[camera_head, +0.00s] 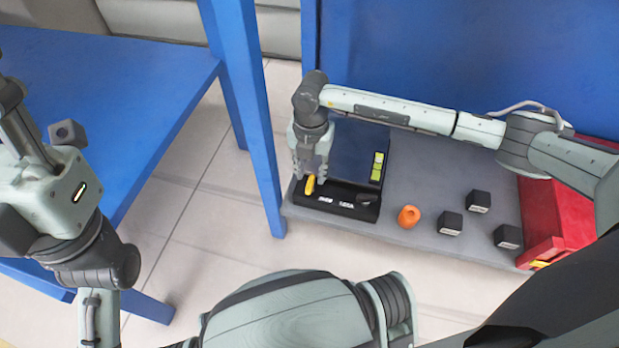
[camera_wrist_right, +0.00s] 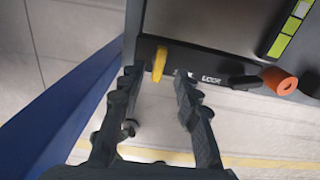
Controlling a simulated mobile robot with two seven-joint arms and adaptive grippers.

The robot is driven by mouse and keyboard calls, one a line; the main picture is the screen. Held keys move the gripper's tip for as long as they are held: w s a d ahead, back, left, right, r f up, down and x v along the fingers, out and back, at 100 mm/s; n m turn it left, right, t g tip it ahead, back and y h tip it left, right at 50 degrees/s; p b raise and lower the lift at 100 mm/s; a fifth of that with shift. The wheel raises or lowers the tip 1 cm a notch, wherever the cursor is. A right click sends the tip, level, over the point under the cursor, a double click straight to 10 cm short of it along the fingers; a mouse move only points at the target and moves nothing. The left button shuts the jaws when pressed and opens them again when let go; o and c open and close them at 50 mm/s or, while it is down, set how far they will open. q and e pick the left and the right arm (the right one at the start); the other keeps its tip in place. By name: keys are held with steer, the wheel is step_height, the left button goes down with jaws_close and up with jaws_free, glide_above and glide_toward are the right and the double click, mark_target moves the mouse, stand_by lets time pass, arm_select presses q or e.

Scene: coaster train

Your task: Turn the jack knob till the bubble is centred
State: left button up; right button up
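The yellow knob (camera_head: 310,185) stands at the left end of a dark panel with white labels on the grey floor plate. It also shows in the right wrist view (camera_wrist_right: 159,64). The yellow-green bubble vial (camera_head: 377,167) is on the unit's right side; its upper part shows in the right wrist view (camera_wrist_right: 290,30). The bubble's position is too small to tell. My right gripper (camera_head: 312,170) points down at the knob. In the right wrist view its fingers (camera_wrist_right: 158,88) are apart, one on each side of the knob, with no clear contact. My left gripper (camera_head: 22,125) is over the blue table.
A black lever (camera_head: 366,199) is at the panel's right end. An orange cylinder (camera_head: 408,216) and black blocks (camera_head: 450,223) stand right of it, then a red box (camera_head: 555,220). A blue post (camera_head: 258,120) stands close left of the unit.

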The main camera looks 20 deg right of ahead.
mark_target(310, 182)
steer(key=shift+f+b, duration=0.35)
steer(key=shift+f, duration=1.55)
jaws_close()
